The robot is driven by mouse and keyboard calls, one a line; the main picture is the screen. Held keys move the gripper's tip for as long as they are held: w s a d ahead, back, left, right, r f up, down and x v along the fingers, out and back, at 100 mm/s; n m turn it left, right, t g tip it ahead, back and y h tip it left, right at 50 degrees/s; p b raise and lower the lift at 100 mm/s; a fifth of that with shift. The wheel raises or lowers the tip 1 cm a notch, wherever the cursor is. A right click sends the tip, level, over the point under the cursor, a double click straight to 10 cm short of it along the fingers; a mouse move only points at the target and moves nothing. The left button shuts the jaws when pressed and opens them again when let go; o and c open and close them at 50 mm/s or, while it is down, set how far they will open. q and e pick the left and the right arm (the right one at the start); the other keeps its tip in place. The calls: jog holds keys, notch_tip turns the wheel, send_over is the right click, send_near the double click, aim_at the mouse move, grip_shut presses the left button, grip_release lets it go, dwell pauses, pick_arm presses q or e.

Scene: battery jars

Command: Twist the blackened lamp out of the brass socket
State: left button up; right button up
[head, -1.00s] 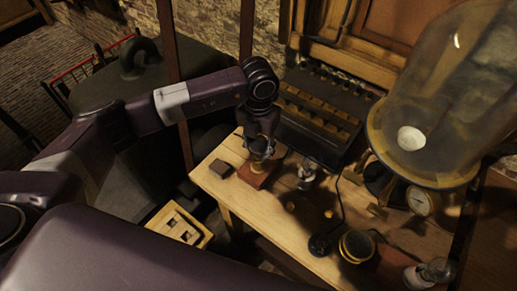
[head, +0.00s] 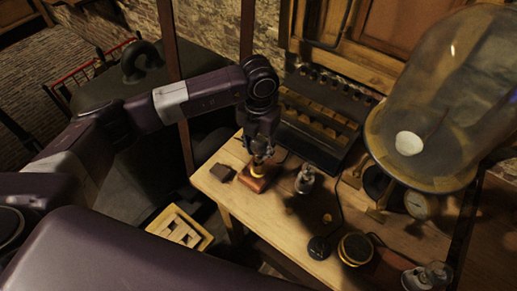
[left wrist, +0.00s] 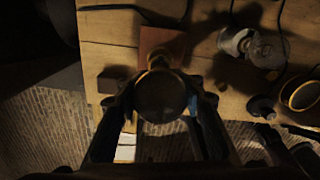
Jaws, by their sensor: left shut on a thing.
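The blackened lamp (left wrist: 160,98) is a dark round bulb between the fingers of my left gripper (left wrist: 161,90) in the left wrist view. My left gripper (head: 262,152) is shut on it, pointing down, in the head view. The brass socket (head: 257,171) shows as a small yellow piece right below the fingers, on a red-brown block (head: 253,184) on the bench. The bulb hides most of the socket in the left wrist view, so I cannot tell how far the lamp sits in it. My right gripper is not in view.
A clear bulb in a metal base (head: 305,180) stands close right of the block. A small dark block (head: 222,172) lies to its left. A dark slotted rack (head: 312,125) stands behind. A big glass bell jar (head: 440,100) stands at the right. A cable crosses the bench.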

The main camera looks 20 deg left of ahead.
aim_at(258, 137)
pick_arm(q)
jog(key=shift+r, duration=0.15)
jog(key=shift+r+p, duration=1.4)
jog(key=shift+r, duration=1)
